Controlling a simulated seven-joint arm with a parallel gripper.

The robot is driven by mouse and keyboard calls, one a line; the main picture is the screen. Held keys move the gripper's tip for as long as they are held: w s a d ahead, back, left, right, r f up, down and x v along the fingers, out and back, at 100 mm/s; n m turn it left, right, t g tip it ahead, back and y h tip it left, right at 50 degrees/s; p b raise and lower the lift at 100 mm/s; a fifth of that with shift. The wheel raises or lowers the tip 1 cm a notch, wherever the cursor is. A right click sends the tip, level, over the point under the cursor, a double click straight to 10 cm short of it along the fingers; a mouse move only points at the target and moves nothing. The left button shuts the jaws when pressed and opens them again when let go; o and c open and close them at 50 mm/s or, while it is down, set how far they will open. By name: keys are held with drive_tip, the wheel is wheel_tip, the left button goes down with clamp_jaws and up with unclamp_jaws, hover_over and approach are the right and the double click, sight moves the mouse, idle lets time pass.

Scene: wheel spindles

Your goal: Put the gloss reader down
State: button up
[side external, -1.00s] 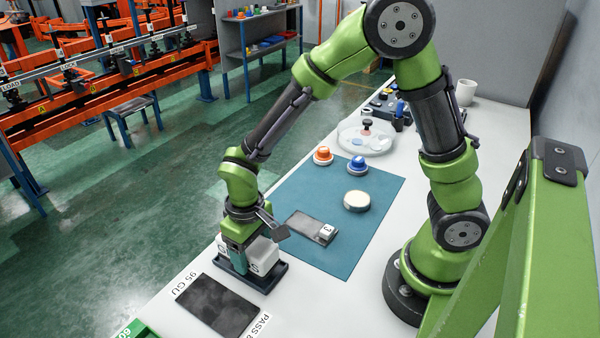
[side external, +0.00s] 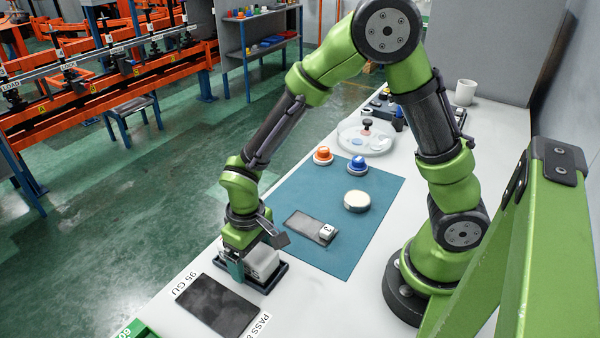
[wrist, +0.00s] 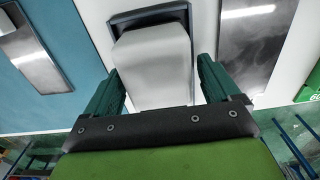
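The gloss reader appears to be the pale grey-white rounded block (wrist: 155,65) between my fingers. It also shows in the side view (side external: 263,260), low in or over a dark shallow tray (side external: 281,277). My gripper (side external: 236,268) points down over the tray with its teal fingers at the block's sides. In the wrist view my fingers (wrist: 160,65) flank the block closely, and it looks gripped. A thin gap may show at the right finger. The tray's dark end (wrist: 150,17) shows beyond the block. The block's underside and its contact with the tray are hidden.
A dark glossy panel (side external: 215,307) lies beside the tray, with "95 GU" and "PASS" labels. A blue mat (side external: 310,255) carries a dark plate (side external: 303,223) tagged 3, a round pale disc (side external: 357,201), and orange and blue-topped knobs. A clear dish (side external: 350,140) stands behind.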

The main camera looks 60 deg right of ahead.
drive_tip(key=shift+r, duration=0.1)
wheel_tip(320, 180, up, 12)
drive_tip(key=s+d+r+m+t+y, duration=0.2)
drive_tip(key=s+d+r+m+t, duration=0.2)
drive_tip(key=s+d+r+t, duration=0.3)
drive_tip(key=shift+s+d+r, duration=0.95)
drive_tip(key=shift+d+r, duration=0.5)
drive_tip(key=shift+r, duration=0.45)
